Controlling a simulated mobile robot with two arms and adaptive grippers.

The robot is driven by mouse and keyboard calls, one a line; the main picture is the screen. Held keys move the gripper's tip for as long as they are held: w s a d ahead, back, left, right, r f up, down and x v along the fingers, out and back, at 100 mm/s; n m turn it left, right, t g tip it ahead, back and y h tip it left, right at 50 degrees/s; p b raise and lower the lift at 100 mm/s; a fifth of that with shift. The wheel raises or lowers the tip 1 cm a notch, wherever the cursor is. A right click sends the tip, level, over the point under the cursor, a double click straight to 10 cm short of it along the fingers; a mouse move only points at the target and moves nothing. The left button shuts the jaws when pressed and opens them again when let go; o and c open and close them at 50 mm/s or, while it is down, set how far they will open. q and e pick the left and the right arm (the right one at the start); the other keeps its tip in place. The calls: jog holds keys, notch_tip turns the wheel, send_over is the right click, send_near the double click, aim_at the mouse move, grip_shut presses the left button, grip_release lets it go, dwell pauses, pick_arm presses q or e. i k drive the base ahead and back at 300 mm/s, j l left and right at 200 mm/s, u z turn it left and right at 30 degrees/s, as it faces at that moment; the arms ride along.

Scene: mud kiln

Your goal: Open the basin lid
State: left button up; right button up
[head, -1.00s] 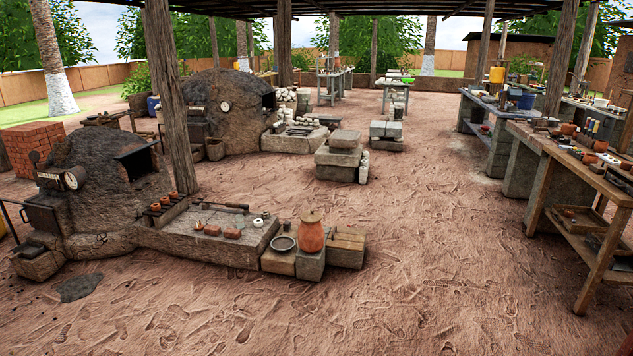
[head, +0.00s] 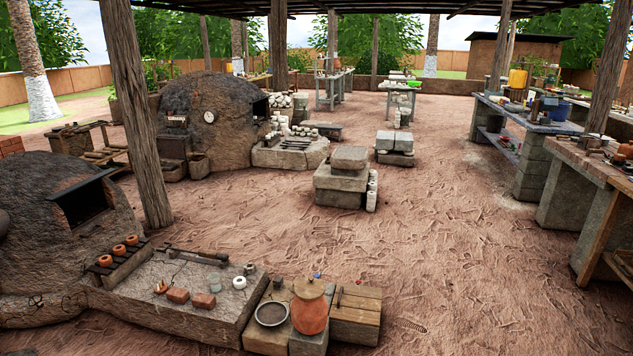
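I cannot pick out with certainty which thing is the basin with its lid. A stone block (head: 341,190) with a rounded slab (head: 350,157) on top stands on the ground near the middle of the head view. An orange clay jar (head: 309,314) with a brownish top (head: 308,289) stands on a block in the front. A round dark-rimmed pan (head: 271,314) lies beside the jar. Neither of my grippers shows.
A mud kiln (head: 75,215) and its stone platform (head: 200,305) with small pots fill the front left. A wooden post (head: 140,110) rises behind them. Another kiln (head: 220,120) stands farther back. Workbenches (head: 575,150) line the right. Bare ground (head: 440,230) lies clear at centre right.

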aim_at(357, 303)
jog(key=i+u, duration=0.1)
jog(key=i, duration=0.55)
jog(key=i+l+u, duration=0.15)
jog(key=i, duration=0.45)
jog(key=i+l+u, duration=0.1)
jog(key=i, duration=0.55)
jog(key=l, duration=0.1)
